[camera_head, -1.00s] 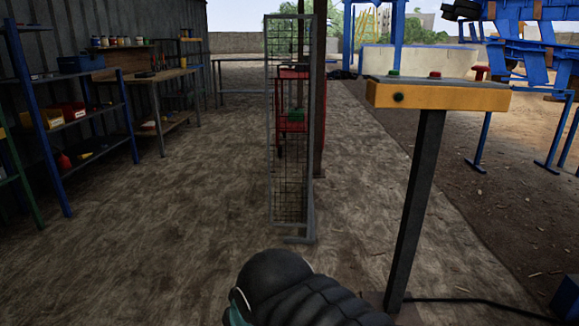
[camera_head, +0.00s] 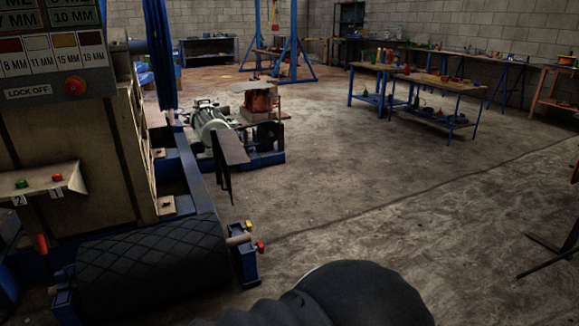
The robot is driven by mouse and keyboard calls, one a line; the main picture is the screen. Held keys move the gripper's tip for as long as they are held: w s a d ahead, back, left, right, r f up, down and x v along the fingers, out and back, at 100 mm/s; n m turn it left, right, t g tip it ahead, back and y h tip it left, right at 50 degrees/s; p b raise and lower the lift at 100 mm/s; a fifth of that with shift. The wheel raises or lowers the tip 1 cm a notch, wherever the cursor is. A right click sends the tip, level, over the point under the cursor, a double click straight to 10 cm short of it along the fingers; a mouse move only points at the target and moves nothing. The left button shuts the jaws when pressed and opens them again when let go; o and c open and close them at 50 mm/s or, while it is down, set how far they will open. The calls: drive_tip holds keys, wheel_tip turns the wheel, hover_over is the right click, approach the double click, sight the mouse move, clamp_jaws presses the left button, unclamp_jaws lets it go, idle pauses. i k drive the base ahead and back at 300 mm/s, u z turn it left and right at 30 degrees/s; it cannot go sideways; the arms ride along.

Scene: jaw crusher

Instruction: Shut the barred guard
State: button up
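No barred guard that I can make out shows in the current head view. My gripper is not in view. Only a dark rounded part of my own arm shows at the bottom centre, and my gripper's fingers and anything in them are hidden.
At left stands a machine with a lock-off panel (camera_head: 45,75), a button box (camera_head: 45,184) and a black ribbed roller (camera_head: 155,268). A motor (camera_head: 210,124) sits behind it. Workbenches (camera_head: 437,82) line the back right. The concrete floor (camera_head: 350,190) in the middle is clear.

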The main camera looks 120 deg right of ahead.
sight(230, 152)
drive_tip(key=z, duration=3.55)
drive_tip(key=i, duration=1.35)
drive_tip(key=u, duration=0.4)
